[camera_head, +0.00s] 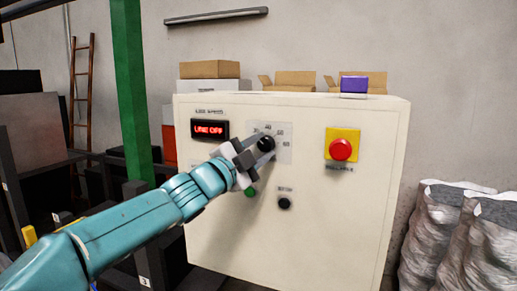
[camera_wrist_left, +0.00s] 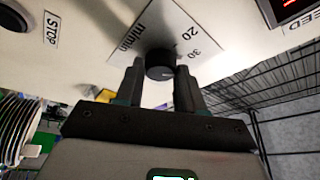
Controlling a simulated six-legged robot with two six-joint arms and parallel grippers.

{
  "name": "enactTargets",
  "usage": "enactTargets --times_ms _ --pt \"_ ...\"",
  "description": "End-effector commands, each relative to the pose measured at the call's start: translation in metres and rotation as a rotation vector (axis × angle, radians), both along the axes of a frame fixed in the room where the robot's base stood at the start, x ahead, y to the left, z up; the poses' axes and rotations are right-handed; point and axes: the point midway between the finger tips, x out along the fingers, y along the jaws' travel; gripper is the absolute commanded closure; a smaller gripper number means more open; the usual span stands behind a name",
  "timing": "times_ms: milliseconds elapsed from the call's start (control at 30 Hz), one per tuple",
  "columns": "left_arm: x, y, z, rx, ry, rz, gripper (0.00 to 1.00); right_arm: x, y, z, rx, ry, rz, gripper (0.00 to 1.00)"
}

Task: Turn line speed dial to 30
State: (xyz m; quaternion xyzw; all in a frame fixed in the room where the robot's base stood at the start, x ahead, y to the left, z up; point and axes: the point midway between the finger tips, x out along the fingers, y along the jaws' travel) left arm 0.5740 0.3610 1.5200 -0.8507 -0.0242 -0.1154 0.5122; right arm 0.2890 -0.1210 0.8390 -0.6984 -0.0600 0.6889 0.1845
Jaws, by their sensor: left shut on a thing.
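My left gripper (camera_head: 258,151) is shut on the knob, coming from the lower left. In the left wrist view the knob (camera_wrist_left: 160,66) sits between the two dark fingers (camera_wrist_left: 160,76), with 20, 30 and "m/min" printed on the plate beside it. I cannot tell clearly where the knob's pointer stands. The gripper hides part of the scale in the head view. My right gripper is not in view.
Grey sacks (camera_head: 434,245) stand at right. A green post (camera_head: 131,90) rises at left.

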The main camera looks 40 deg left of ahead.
Motion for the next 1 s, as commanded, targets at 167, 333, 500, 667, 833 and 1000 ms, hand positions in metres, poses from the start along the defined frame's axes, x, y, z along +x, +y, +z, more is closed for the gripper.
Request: enactTargets --times_ms 167,333,500,667,833,1000 --pt "-0.001 0.001 0.004 -0.001 -0.007 0.002 0.36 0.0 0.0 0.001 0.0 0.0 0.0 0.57" --pt "-0.001 0.001 0.002 -0.001 -0.004 0.001 0.36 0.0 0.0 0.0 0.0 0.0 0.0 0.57" --pt "-0.009 0.002 -0.001 0.0 -0.004 0.002 0.36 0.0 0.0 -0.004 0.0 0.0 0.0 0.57" --pt "-0.04 0.005 -0.01 0.001 -0.006 0.004 0.36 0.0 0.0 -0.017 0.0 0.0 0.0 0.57" --pt "-0.086 0.009 -0.021 0.001 -0.005 0.006 0.36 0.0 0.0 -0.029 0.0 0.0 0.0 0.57" --pt "-0.125 0.013 -0.029 0.0 -0.004 0.007 0.36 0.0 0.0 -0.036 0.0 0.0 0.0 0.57"
